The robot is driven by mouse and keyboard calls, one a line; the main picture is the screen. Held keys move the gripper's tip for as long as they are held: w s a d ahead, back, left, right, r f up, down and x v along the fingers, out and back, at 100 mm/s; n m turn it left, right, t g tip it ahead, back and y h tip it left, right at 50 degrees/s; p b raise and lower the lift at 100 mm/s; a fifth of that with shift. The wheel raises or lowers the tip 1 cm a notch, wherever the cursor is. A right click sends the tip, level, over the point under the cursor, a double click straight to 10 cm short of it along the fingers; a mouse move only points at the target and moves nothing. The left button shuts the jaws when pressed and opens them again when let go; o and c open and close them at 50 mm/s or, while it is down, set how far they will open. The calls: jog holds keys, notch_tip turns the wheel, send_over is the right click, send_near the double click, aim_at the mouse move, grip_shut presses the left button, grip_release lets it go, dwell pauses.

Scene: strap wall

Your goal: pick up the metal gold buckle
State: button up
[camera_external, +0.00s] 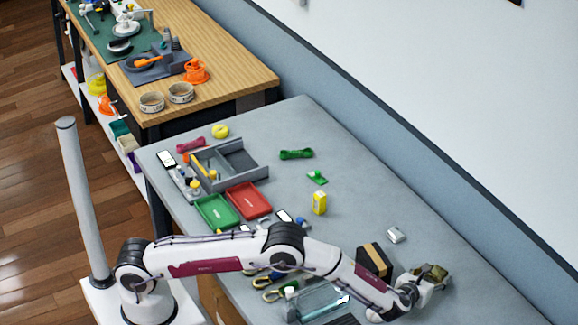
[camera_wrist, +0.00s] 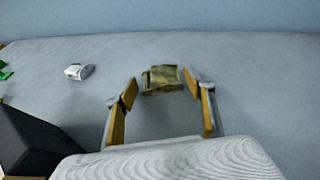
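The metal gold buckle (camera_wrist: 162,78) lies on the grey table in the wrist view, just past my fingertips and roughly centred between them. In the external view the buckle (camera_external: 437,271) shows as a dull gold patch at the end of my gripper, partly hidden by it. My gripper (camera_wrist: 162,93) is open and empty, with one finger on each side. It also shows in the external view (camera_external: 430,280), low over the right part of the table. I cannot tell whether a finger touches the buckle.
A black box with a tan stripe (camera_external: 374,261) stands left of my gripper; its dark side (camera_wrist: 30,140) shows in the wrist view. A small silver-white block (camera_external: 396,235) lies farther back. A clear bin (camera_external: 318,300) stands left. The table behind the buckle is clear up to the wall.

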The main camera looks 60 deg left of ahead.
jog(key=c, duration=0.7)
jog(key=shift+o, duration=0.2)
jog(key=shift+r, duration=0.15)
notch_tip(320, 180, up, 10)
dwell(0.5)
